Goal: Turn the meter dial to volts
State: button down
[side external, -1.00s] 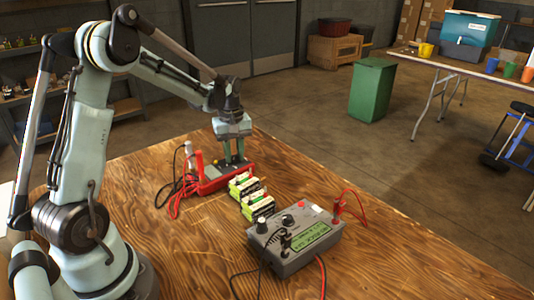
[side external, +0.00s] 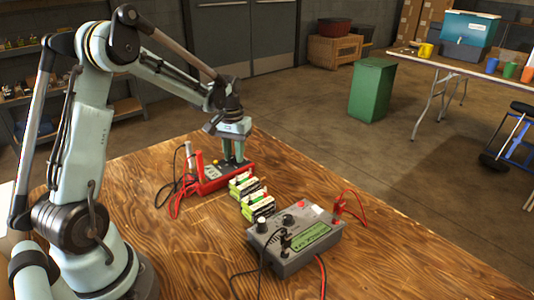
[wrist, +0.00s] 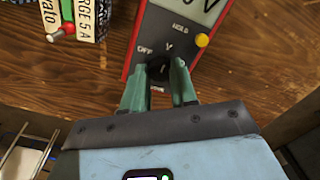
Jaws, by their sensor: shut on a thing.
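The red-edged meter (side external: 222,178) lies face up on the wooden bench, and its grey face (wrist: 178,35) shows in the wrist view. The face has OFF and V labels, a yellow button (wrist: 202,40) and a display, partly cut off, with a large V at its end. The black dial (wrist: 159,73) sits below the labels. My gripper (side external: 234,160) points down at the meter; its green fingers (wrist: 160,85) are shut on the dial, one on each side. The fingers hide part of the dial, so its exact pointing is hard to tell.
Green-and-white battery packs (side external: 248,196) stand close to the meter. A grey charger box (side external: 296,242) with a green display and knobs stands nearer the camera. Red leads (side external: 176,200) and a dark cable lie left of the meter.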

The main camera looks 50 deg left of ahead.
aim_at(235, 157)
dwell(0.5)
jog(key=c, duration=0.9)
grip_release()
notch_tip(235, 157, up, 12)
jog(key=shift+r, duration=0.1)
jog(key=s+d+m+t, duration=0.2)
jog(key=s+d, duration=0.1)
jog(key=d, duration=0.3)
jog(key=s+d+f+m+t, duration=0.1)
jog(key=s+d+m+t, duration=0.1)
jog(key=s+d, duration=0.2)
jog(key=s+d+f+m+t, duration=0.1)
jog(key=s+d+m+t, duration=0.1)
jog(key=d, duration=0.6)
jog(key=shift+s+d+f+t, duration=0.2)
jog(key=shift+s+d+t, duration=0.2)
jog(key=shift+s+t, duration=0.3)
